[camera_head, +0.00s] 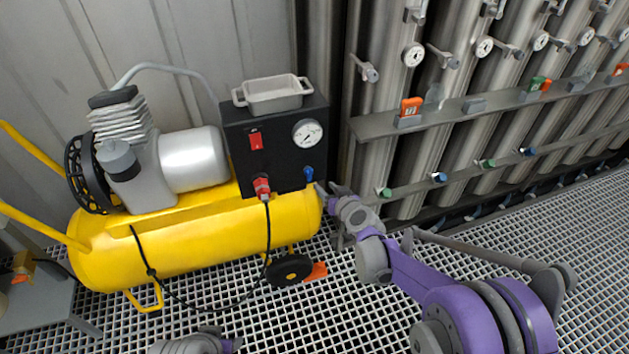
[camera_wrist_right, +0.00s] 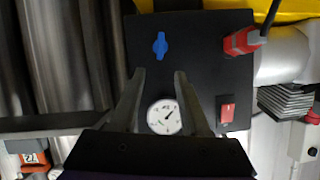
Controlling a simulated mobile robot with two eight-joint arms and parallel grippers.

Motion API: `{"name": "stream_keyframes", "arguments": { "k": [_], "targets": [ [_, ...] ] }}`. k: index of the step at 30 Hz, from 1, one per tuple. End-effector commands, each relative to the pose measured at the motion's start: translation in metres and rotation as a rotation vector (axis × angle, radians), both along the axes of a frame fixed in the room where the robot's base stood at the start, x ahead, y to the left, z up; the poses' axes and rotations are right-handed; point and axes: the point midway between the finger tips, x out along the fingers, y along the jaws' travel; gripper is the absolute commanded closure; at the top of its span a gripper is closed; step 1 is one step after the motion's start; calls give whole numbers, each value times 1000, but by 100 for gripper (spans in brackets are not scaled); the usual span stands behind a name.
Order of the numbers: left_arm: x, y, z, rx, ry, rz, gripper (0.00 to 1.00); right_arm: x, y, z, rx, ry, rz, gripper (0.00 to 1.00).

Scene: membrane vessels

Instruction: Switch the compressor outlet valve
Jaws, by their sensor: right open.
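The compressor (camera_head: 190,230) has a yellow tank and a black panel (camera_head: 270,150) on its right end. The outlet valve looks to be the small blue knob (camera_head: 308,173) low on that panel's right side. In the right wrist view the blue knob (camera_wrist_right: 160,45) lies just beyond my fingertips, roughly centred between them. My right gripper (camera_head: 326,190) is beside the panel's lower right corner; its fingers (camera_wrist_right: 160,76) are open and empty, apart from the knob. My left gripper does not show; a grey and purple part of mine is at the bottom edge.
A grey tray (camera_head: 273,97) sits on top. Steel membrane vessels (camera_head: 450,110) and a shelf (camera_head: 440,118) stand to the right. Open grating (camera_head: 480,240) lies in front.

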Motion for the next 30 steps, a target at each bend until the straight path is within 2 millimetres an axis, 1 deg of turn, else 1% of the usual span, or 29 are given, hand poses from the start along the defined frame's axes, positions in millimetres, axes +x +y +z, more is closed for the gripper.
{"name": "stream_keyframes", "arguments": {
  "k": [1, 5, 7, 15, 19, 24, 30],
  "targets": [
    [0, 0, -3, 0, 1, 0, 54, 4, 1, -5, 2, -3, -2, 54],
    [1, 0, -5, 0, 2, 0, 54, 13, 5, -10, 2, -6, -3, 54],
    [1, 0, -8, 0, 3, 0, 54, 22, 8, -13, 2, -7, -2, 54],
    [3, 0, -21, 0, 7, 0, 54, 66, 26, -33, 1, -6, -2, 54],
    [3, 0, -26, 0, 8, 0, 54, 82, 33, -40, 3, -5, -3, 54],
    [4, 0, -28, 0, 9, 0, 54, 94, 38, -44, 2, -5, -3, 54],
    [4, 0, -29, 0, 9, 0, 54, 96, 39, -44, 2, -6, -3, 54]
  ]
}}
